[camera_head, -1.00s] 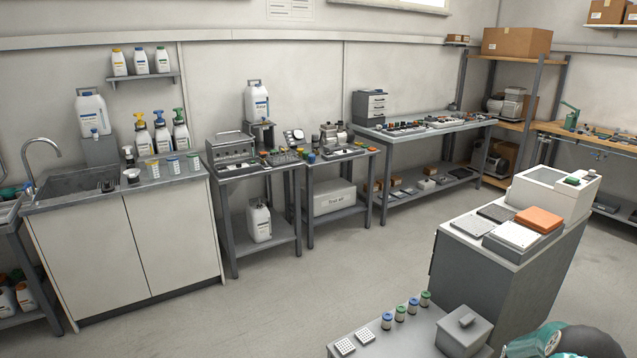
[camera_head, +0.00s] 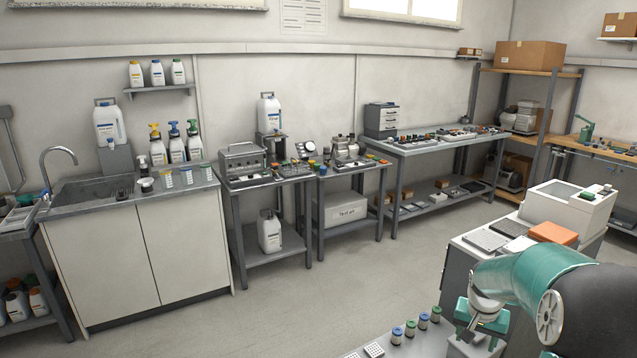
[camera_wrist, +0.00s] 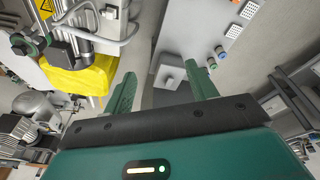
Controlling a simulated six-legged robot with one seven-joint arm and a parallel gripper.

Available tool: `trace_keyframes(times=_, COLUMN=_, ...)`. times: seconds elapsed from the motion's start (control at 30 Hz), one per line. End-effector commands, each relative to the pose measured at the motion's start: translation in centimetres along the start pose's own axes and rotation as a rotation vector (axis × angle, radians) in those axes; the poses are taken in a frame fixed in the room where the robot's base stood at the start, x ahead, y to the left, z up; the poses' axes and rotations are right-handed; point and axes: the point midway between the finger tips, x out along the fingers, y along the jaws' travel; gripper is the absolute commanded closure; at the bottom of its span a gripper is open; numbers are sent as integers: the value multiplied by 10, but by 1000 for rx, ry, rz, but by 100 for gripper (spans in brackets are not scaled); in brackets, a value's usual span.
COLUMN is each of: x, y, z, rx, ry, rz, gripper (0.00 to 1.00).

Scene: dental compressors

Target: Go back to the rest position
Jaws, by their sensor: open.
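My gripper (camera_wrist: 162,90) shows in the wrist view with its two green fingers spread apart and nothing between them. Beyond the fingers, a grey lidded box (camera_wrist: 171,72) stands on a grey bench top. In the head view my teal arm is folded at the lower right, in front of the grey cabinet (camera_head: 458,262). The fingertips cannot be made out clearly in the head view.
Small jars with coloured lids (camera_head: 410,328) and a white perforated block (camera_head: 374,350) stand on the low bench near my arm. A white machine (camera_head: 568,205) and an orange pad (camera_head: 553,232) sit on the cabinet. The floor (camera_head: 330,290) ahead is clear.

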Motion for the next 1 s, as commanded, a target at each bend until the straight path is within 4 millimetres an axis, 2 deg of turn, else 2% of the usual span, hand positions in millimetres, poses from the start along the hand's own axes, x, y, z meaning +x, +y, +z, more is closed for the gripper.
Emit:
trace_keyframes(times=0.03, x=-22, y=-8, z=8, rx=-26, ry=18, rz=-5, gripper=43)
trace_keyframes(times=0.2, x=-80, y=-29, z=42, rx=-111, ry=62, rz=-23, gripper=43)
trace_keyframes(times=0.5, x=-161, y=-51, z=115, rx=-251, ry=136, rz=-71, gripper=43)
trace_keyframes(times=0.8, x=-213, y=-56, z=199, rx=-388, ry=208, rz=-139, gripper=43)
trace_keyframes(times=1.0, x=-231, y=-52, z=254, rx=-480, ry=253, rz=-196, gripper=43)
